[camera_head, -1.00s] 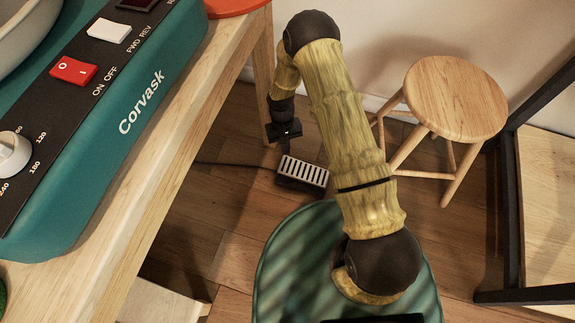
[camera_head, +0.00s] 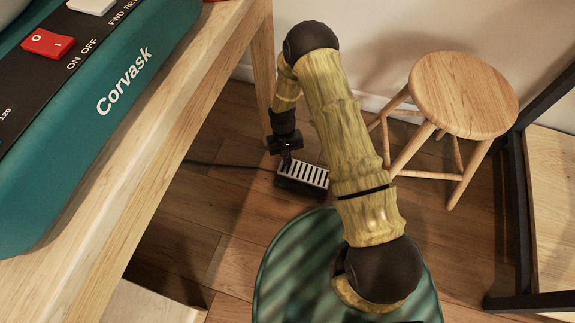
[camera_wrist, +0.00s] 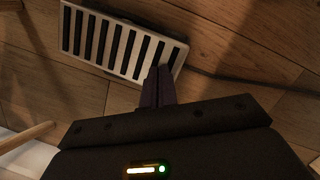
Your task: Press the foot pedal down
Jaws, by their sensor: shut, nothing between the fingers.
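The foot pedal (camera_head: 303,175) is a small black block with a pale, slotted top plate. It sits on the wooden floor beside the table, with a dark cable running left from it. In the wrist view the pedal (camera_wrist: 120,45) fills the upper left, its top striped pale and black. My gripper (camera_head: 286,158) points down at the pedal's far left corner, and its fingers are shut and empty. In the wrist view the fingertips (camera_wrist: 160,70) overlap the pedal's edge near its right end. I cannot tell whether they touch it.
A wooden table (camera_head: 150,120) with a teal Corvask machine (camera_head: 100,110) stands at the left. A round wooden stool (camera_head: 463,95) stands at the right, near a dark-framed shelf (camera_head: 520,200). The pedal's cable (camera_head: 225,165) lies on the floor. Bare floor shows between table and pedal.

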